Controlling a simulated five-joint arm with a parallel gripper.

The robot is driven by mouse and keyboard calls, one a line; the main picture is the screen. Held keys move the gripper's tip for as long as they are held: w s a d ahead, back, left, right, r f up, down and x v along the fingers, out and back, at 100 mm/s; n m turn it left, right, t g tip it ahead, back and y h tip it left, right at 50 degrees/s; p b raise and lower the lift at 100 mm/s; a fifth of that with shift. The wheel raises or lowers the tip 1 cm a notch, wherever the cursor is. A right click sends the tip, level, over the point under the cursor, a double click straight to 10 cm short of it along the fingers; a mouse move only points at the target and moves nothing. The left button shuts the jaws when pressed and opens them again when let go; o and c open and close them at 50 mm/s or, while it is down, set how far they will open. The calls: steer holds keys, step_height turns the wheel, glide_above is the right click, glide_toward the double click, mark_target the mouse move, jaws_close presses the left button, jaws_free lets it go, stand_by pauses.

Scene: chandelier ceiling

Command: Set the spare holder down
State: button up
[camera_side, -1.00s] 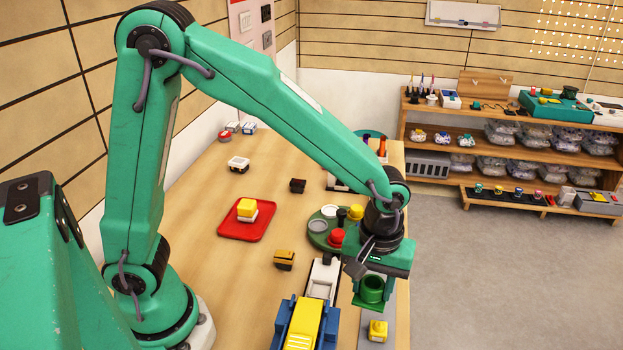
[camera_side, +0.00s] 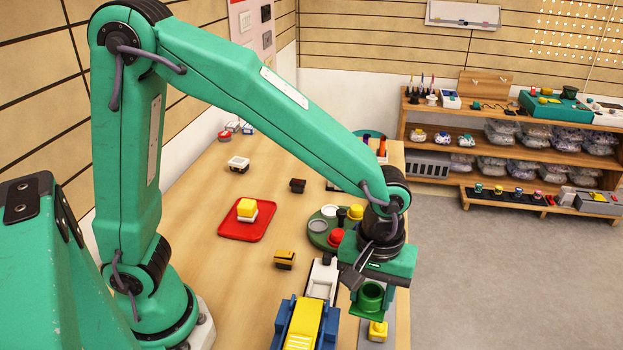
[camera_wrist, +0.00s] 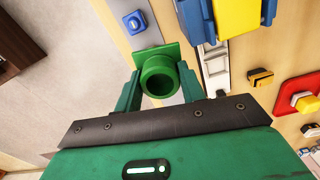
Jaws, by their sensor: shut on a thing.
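My gripper (camera_side: 369,287) is shut on the spare holder (camera_side: 370,297), a dark green round cup on a square plate. The wrist view shows my gripper's fingers (camera_wrist: 158,92) on either side of the holder (camera_wrist: 160,80), with its open mouth toward the camera and nothing visible inside. The holder is upright above a grey strip (camera_side: 390,326) near the table's right edge. It partly overlaps a yellow block (camera_side: 377,331) on that strip in the side view. Whether its underside touches anything cannot be told.
A blue and yellow machine (camera_side: 305,325) with a white channel (camera_side: 321,279) stands left of the holder. A green round tray (camera_side: 318,240) with pieces lies behind. In the wrist view a blue block (camera_wrist: 135,22) sits on the grey strip. A red tray (camera_side: 232,232) lies farther left.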

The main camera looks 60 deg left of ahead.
steer(key=shift+w, duration=0.15)
steer(key=w+a+n, duration=1)
steer(key=w+a, duration=0.5)
steer(key=a, duration=0.5)
steer(key=n, duration=1)
glide_above(272, 178)
step_height(272, 178, down, 7)
steer(key=shift+a+f, duration=0.1)
steer(key=shift+f, duration=1.95)
steer(key=shift+f, duration=0.1)
